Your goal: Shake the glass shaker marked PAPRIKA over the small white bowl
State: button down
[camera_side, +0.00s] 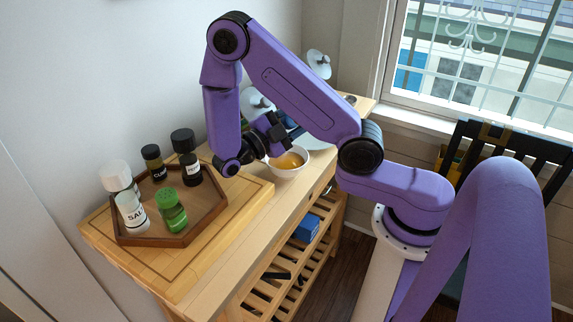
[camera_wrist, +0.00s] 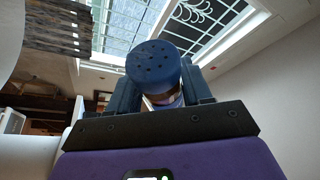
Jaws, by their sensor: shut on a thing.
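My gripper (camera_wrist: 155,92) is shut on a shaker (camera_wrist: 153,62) with a dark blue, holed cap. The cap faces the wrist camera, and a little of the glass body with reddish-brown contents shows below it. Its label is not visible. In the side view my gripper (camera_side: 274,131) is beside and above the small white bowl (camera_side: 304,168), which holds something yellow-orange. I cannot pick out the held shaker there. The bowl stands on the wooden table, right of the board.
A hexagonal wooden tray (camera_side: 182,238) on a board (camera_side: 250,193) holds several shakers, including the salt shaker (camera_side: 131,215), a green shaker (camera_side: 171,213) and a black-capped shaker (camera_side: 186,155). Pale rounded things (camera_side: 318,64) stand behind my arm. A window is at the right.

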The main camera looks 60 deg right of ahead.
jog(key=shift+f, duration=1.5)
jog(key=shift+r, duration=1.55)
jog(key=shift+f, duration=1.55)
jog(key=shift+r, duration=0.1)
jog(key=shift+r, duration=1.45)
